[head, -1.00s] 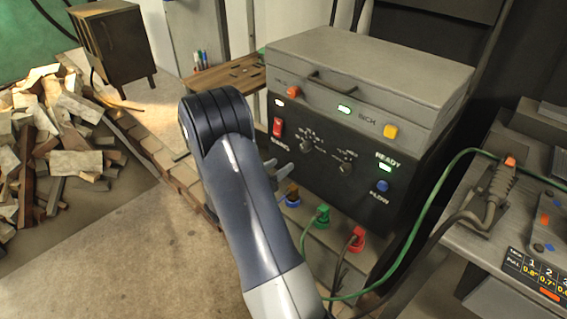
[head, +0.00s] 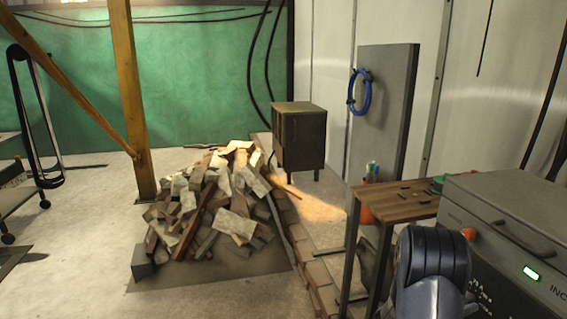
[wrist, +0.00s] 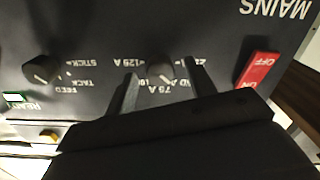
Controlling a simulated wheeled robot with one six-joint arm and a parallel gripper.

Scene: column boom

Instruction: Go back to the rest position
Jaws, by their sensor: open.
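My gripper (wrist: 160,88) shows in the wrist view with its two grey fingers apart. They point at the dark front panel (wrist: 215,40) of the machine. A small round knob (wrist: 160,68) with amp markings appears between the fingertips; I cannot tell if they touch it. In the head view only a part of my arm shows at the bottom right, and my gripper is hidden. The machine's grey lid (head: 500,215) is at the right edge there.
A second knob (wrist: 41,69) and a red mains switch (wrist: 258,69) flank the gripper. In the head view, a small wooden table (head: 395,203) stands beside the machine. Bare floor lies front left.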

